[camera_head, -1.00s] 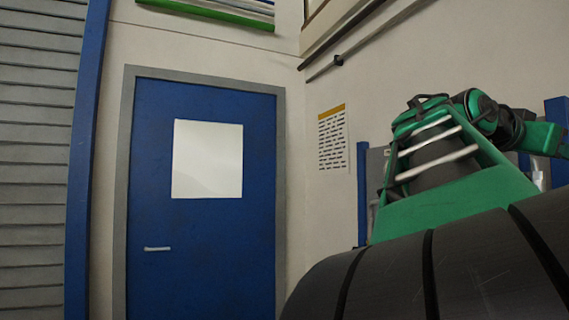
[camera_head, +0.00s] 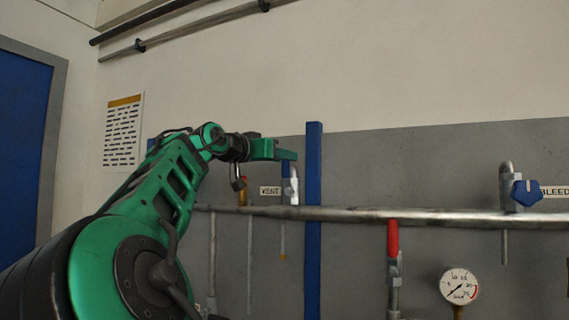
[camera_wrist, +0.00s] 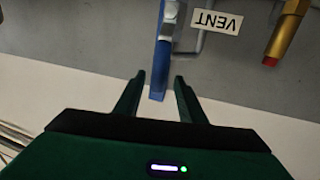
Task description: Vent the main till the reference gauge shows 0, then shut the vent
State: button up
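The vent valve (camera_head: 293,189) is a silver body on the horizontal pipe, beside a VENT label (camera_head: 270,191). Its blue handle (camera_head: 286,169) stands upright; in the wrist view the blue handle (camera_wrist: 163,60) runs down between my fingers. My gripper (camera_wrist: 158,82) is open around the handle's end, with a gap showing on both sides. In the head view my gripper (camera_head: 276,150) is at the handle's top. A round white gauge (camera_head: 459,286) is at lower right; its needle seems to point lower left, and its lettering is too small to read surely.
The silver main pipe (camera_head: 430,216) runs across the grey panel. A red handle (camera_head: 392,238) stands upright below it. A blue-handled valve (camera_head: 524,194) is by the BLEED label (camera_head: 555,191). A brass fitting with a red end (camera_wrist: 285,36) is near the vent. A blue post (camera_head: 313,240) stands close right.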

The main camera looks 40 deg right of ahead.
jog(key=x, duration=0.6)
grip_shut()
